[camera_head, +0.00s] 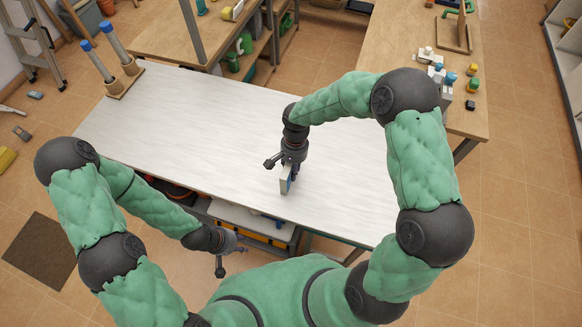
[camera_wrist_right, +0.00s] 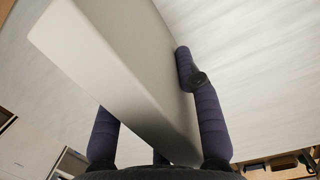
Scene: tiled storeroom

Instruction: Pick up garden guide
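The garden guide appears to be the thin, pale, book-like object (camera_head: 286,180) below my right gripper, upright over the white table, with a blue patch on its side. Its title cannot be read. My right gripper (camera_head: 290,167) is shut on it from above. In the right wrist view the pale grey book (camera_wrist_right: 110,60) fills the middle, with dark purple fingers (camera_wrist_right: 160,125) on both sides of it. Whether its lower edge touches the table is unclear. My left gripper (camera_head: 231,258) hangs empty in front of the table's near edge; its finger opening is too small to judge.
The white table (camera_head: 190,120) is mostly bare. A wooden holder with blue-topped tubes (camera_head: 122,82) stands at its far left corner. A drawer or tray (camera_head: 250,223) sits under the near edge. A wooden bench (camera_head: 455,110) with small items stands at the right.

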